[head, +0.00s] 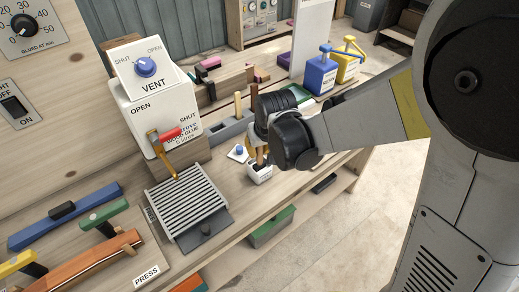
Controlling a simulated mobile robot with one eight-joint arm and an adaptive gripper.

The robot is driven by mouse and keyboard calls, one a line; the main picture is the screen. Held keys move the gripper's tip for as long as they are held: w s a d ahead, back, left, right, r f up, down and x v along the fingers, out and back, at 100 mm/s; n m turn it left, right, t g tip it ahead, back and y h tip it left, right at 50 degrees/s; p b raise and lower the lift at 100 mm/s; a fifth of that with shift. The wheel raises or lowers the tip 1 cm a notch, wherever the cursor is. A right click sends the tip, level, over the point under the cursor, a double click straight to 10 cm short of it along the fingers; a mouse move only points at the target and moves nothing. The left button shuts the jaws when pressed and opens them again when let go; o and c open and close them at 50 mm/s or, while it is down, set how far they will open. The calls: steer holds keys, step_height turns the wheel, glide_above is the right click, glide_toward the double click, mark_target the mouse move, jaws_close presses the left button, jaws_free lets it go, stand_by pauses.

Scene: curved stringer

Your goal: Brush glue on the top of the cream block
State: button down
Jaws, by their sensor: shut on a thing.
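My gripper (262,140) is over the bench at the middle of the view, shut on what looks like a brush (262,156). Its tan lower part shows below the jaws and reaches into or just over a small white pot (260,173). The jaws and arm hide much of the brush, so I cannot tell how deep its tip is. A small white lid with a blue knob (239,151) lies beside the pot. I cannot clearly pick out the cream block; part of the bench behind my gripper is hidden.
A white glue dispenser (153,99) with a red-handled tap stands left, above a ridged grey grate (186,207). Blue (320,74) and yellow (347,66) containers stand at the back. Clamps (92,222) lie front left. Grey and wooden blocks (227,88) crowd the bench behind my gripper.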

steer(key=shift+f+b, duration=0.5)
steer(key=shift+f, duration=0.05)
stand_by(0.5)
steer(key=shift+r, duration=0.1)
stand_by(0.4)
step_height(320, 180, up, 11)
steer(key=p, duration=0.8)
stand_by(0.6)
